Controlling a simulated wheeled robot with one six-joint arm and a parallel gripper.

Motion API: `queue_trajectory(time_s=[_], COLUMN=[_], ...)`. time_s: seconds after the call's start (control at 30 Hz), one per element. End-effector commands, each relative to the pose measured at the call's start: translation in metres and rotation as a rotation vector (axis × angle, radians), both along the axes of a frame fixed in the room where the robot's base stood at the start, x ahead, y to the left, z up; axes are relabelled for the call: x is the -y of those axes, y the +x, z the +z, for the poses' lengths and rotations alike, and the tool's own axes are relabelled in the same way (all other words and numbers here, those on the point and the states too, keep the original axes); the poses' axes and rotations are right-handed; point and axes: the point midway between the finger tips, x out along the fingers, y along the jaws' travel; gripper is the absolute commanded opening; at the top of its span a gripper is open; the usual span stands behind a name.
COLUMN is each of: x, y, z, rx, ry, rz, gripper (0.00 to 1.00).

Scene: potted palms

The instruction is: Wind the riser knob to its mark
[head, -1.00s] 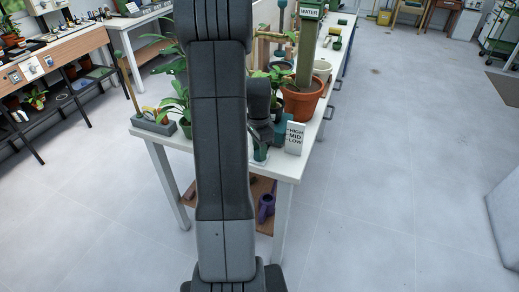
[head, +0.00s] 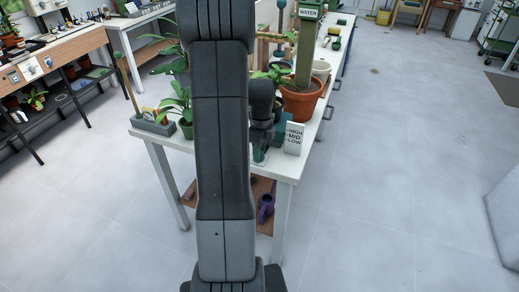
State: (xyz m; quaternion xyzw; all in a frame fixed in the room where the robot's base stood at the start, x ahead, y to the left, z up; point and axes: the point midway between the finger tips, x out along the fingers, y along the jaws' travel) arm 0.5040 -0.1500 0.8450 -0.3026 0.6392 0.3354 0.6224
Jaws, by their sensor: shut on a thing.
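A white card (head: 294,138) reading HIGH, MID, LOW stands near the front right corner of the white table (head: 287,170). Just left of it is a teal device (head: 279,122), partly covered by my wrist. My gripper (head: 260,146) is low over the table at this device, and my own arm hides much of it. It is shut on the riser knob, which is mostly hidden. The knob's pointer and the level it stands at cannot be made out.
A terracotta pot (head: 300,102) with a plant stands close behind the card. Leafy plants and a grey tray (head: 153,126) are on the table's left. A purple watering can (head: 265,208) is on the lower shelf. Floor on the right is clear.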

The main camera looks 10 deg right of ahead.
Motion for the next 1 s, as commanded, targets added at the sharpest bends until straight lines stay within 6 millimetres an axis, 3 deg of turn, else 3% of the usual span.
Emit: queue_trajectory(time_s=[0.3,0.87,0.9,1.0], x=[0.0006,0.0004,0.0004,0.0003], y=[0.0008,0.0008,0.0008,0.0005], z=[0.0018,0.0016,0.0016,0.0013], rx=[0.004,0.004,0.004,0.003], ry=[-0.001,-0.001,-0.001,-0.001], rz=[-0.129,-0.157,-0.157,-0.157], gripper=[0.1,0.1,0.39,0.55])
